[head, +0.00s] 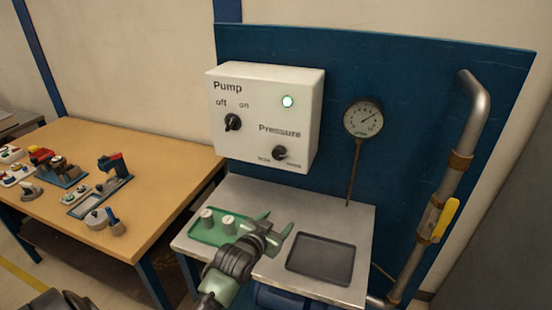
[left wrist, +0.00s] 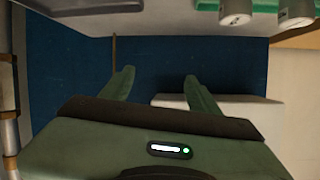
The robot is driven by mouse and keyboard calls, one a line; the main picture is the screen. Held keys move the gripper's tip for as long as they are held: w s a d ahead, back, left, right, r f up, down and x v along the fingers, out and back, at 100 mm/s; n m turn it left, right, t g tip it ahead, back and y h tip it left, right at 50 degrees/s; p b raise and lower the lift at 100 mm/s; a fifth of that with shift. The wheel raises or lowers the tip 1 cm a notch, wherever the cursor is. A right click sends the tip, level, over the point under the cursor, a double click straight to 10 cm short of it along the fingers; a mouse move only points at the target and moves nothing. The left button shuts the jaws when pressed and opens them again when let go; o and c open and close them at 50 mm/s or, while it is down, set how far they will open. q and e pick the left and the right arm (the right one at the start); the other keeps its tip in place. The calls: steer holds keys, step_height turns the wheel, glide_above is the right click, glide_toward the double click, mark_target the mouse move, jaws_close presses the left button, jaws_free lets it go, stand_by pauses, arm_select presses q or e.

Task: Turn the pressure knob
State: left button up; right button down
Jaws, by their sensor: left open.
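The pressure knob (head: 280,153) is a small black knob at the lower right of a white control box (head: 256,82) in the head view. The pointing direction of its small pointer is hard to tell. My left gripper (head: 277,222) is open and empty, over the grey bench top, below and apart from the knob. The left wrist view shows its two green fingers (left wrist: 161,88) spread, with nothing between them. A pale box edge (left wrist: 232,110) shows behind the right finger there; the knob is not visible in that view. My right gripper is not in view.
The pump knob (head: 233,122) and a lit green lamp (head: 288,101) share the box. A round gauge (head: 363,118) stands on a thin pipe to the right. A green tray (head: 205,232) with white-topped cylinders and a dark tray (head: 321,258) lie on the bench. A yellow-handled pipe (head: 445,220) is far right.

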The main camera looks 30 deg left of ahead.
mark_target(278, 156)
arm_select(q)
steer(key=w+a+r+n+t+y, duration=0.1)
steer(key=w+a+r+t, duration=0.15)
steer(key=r, duration=0.35)
steer(key=w+a+r+t+y, duration=0.1)
steer(key=w+a+r, duration=0.25)
steer(key=r, duration=0.25)
steer(key=shift+t, duration=0.25)
steer(key=shift+a+p+x, duration=0.15)
steer(key=shift+p+x, duration=0.3)
steer(key=shift+x, duration=1.2)
steer(key=shift+a+p+x, duration=0.2)
steer(key=shift+p+x, duration=0.2)
steer(key=shift+x, duration=1.2)
